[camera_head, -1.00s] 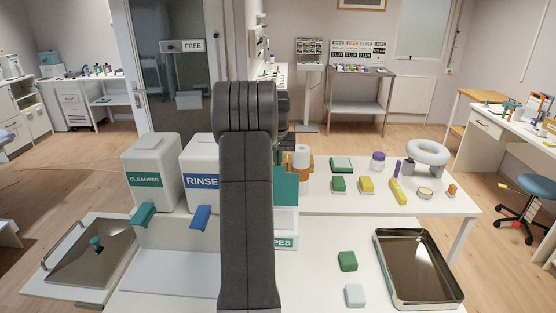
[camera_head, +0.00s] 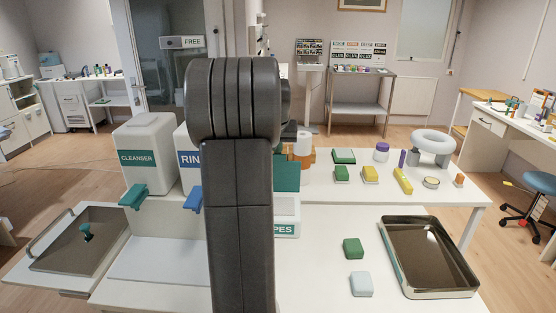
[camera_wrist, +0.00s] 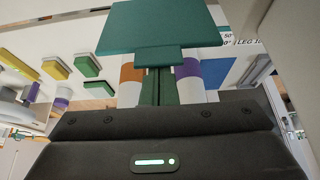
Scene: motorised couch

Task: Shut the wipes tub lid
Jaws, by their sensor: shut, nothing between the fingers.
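The wipes tub (camera_head: 286,217) is a white box with a teal label ending in "PES", half hidden behind my arm in the head view. Its teal lid (camera_head: 287,174) stands raised above the tub. In the wrist view the lid (camera_wrist: 160,28) is a large teal plate with a small tab, just beyond my fingertips. My gripper (camera_wrist: 157,72) shows there as two narrow green fingers, shut together and empty, their tips close to the tab. I cannot tell whether they touch it. The head view hides my gripper behind the arm.
Cleanser (camera_head: 147,155) and rinse (camera_head: 188,150) dispensers stand left of the arm. Green (camera_head: 353,248) and pale (camera_head: 361,284) blocks and a metal tray (camera_head: 428,258) lie to the right. Several small items and a grey ring (camera_head: 433,143) line the back of the table.

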